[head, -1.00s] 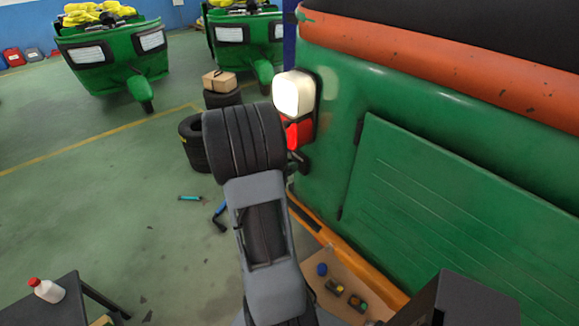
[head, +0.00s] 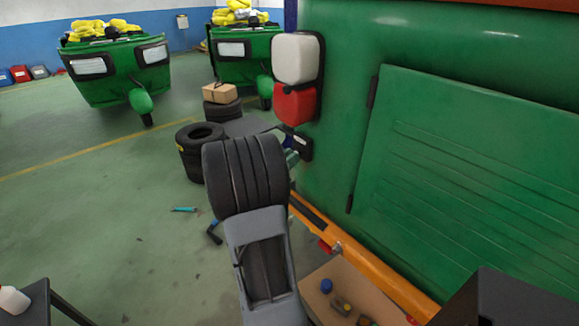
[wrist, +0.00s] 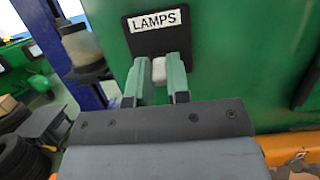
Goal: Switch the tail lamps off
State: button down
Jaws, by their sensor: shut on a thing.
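The tail lamp on the green rickshaw has a white lens (head: 296,58) over a red lens (head: 294,104). Both lenses look dull and unlit. The lamp switch (wrist: 159,69) is a small pale lever on a dark plate (wrist: 158,43) labelled "LAMPS". The plate's dark edge also shows below the lamp in the head view (head: 304,147). My gripper (wrist: 159,75) has its green fingers on either side of the lever and is shut on it. The fingers partly hide the lever, so its exact tilt is hard to tell.
The rickshaw's green body (head: 340,150) and orange lower rail (head: 375,272) are close on the right. Stacked tyres (head: 193,155) stand beyond my arm, with a cardboard box (head: 219,93) on another stack. A dark table (head: 38,298) stands at the lower left.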

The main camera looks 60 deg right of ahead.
jog(key=shift+f+h+b, duration=0.15)
jog(key=shift+h+b, duration=0.35)
jog(key=c, duration=1.1)
grip_release()
jog(key=b+v, duration=0.1)
jog(key=v, duration=1.2)
jog(key=shift+w+a+f+b, duration=0.2)
jog(key=shift+a+b, duration=0.1)
